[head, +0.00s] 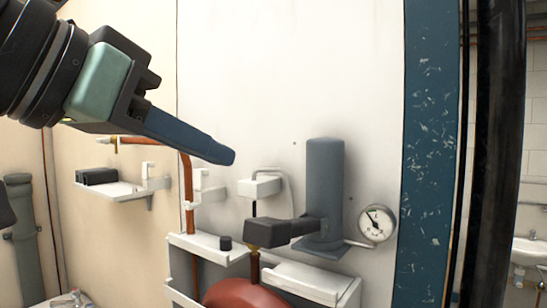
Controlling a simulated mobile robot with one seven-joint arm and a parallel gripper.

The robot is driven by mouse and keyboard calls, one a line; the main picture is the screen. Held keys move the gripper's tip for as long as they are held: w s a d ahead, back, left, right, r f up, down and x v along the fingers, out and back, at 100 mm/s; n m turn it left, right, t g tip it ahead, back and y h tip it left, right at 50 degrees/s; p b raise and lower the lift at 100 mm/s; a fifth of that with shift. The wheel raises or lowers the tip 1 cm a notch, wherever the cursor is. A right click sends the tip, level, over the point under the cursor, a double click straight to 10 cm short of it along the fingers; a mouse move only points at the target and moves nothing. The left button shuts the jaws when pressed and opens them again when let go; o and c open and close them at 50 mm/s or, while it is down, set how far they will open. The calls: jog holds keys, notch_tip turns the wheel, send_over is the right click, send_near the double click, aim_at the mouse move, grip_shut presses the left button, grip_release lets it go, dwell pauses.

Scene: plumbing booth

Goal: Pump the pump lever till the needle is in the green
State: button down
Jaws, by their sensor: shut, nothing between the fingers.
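The pump (325,180) is an upright grey cylinder on a foot in front of the white wall panel. A dark grey arm (280,231) sticks out to its left, ending over a brass fitting; I cannot tell for certain whether this is the pump lever. A round white gauge (377,223) sits right of the pump's foot. Its dark needle seems to point up and left, near a small green mark; whether it is in the green is too small to tell. My gripper (232,157) is shut and empty, up and left of the pump, apart from it.
A white shelf (120,188) with a black box and copper pipes are at the left. White ledges (300,280) and a red rounded body (245,293) are below the pump. A blue post (428,150) stands at the right. The wall above the pump is clear.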

jog(key=shift+r+p, duration=0.3)
jog(key=shift+r, duration=0.4)
jog(key=shift+a, duration=0.2)
jog(key=p, duration=0.5)
send_over(257, 229)
jog(key=w+d, duration=0.1)
notch_tip(257, 229, down, 4)
jog(key=shift+w+f, duration=0.1)
jog(key=shift+s+a+f+p, duration=0.15)
jog(key=shift+f+p, duration=0.1)
jog(key=shift+f, duration=0.35)
jog(key=shift+s+a+f+p, duration=0.1)
jog(key=shift+f+p, duration=0.1)
jog(key=shift+f, duration=0.35)
jog(key=shift+s+a+f+p, duration=0.1)
jog(key=shift+f+p, duration=0.1)
jog(key=shift+f, duration=0.3)
jog(key=shift+s+a+f+p, duration=0.1)
jog(key=shift+f+p, duration=0.05)
jog(key=shift+f, duration=0.3)
jog(key=f+b, duration=0.1)
jog(key=b, duration=0.1)
jog(key=shift+s+t+b, duration=0.15)
jog(key=shift+t+b, duration=0.15)
jog(key=shift+b, duration=0.1)
